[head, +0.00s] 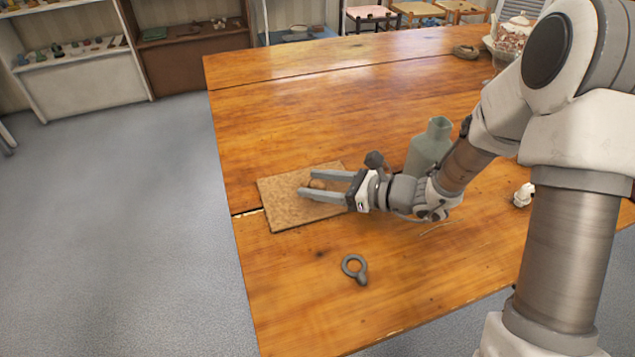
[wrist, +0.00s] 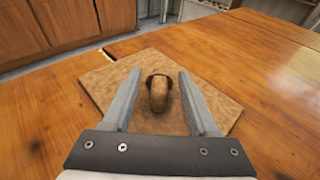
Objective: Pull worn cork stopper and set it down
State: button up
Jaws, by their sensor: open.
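The brown cork stopper (wrist: 158,95) is on the tan cork mat (wrist: 110,82), between my gripper's fingers in the wrist view. In the head view the stopper (head: 318,184) shows partly between the fingers, over the mat (head: 285,217). My gripper (head: 306,183) is open and low over the mat. In the wrist view its fingers (wrist: 160,72) stand to either side of the stopper with a gap on each side. A grey-green bottle (head: 430,145) stands upright on the table behind my wrist, its mouth open with no stopper in it.
A grey ring-shaped object (head: 355,268) lies on the wooden table (head: 320,110) in front of the mat. A small white object (head: 523,195) is at the right. A glass jar (head: 515,32) and a coiled item (head: 466,51) are at the far right.

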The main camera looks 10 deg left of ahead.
jog(key=p+v, duration=0.4)
jog(key=v, duration=1.2)
jog(key=shift+d+r, duration=0.15)
jog(key=shift+d, duration=0.1)
jog(key=shift+s+d, duration=0.15)
jog(key=shift+d, duration=0.3)
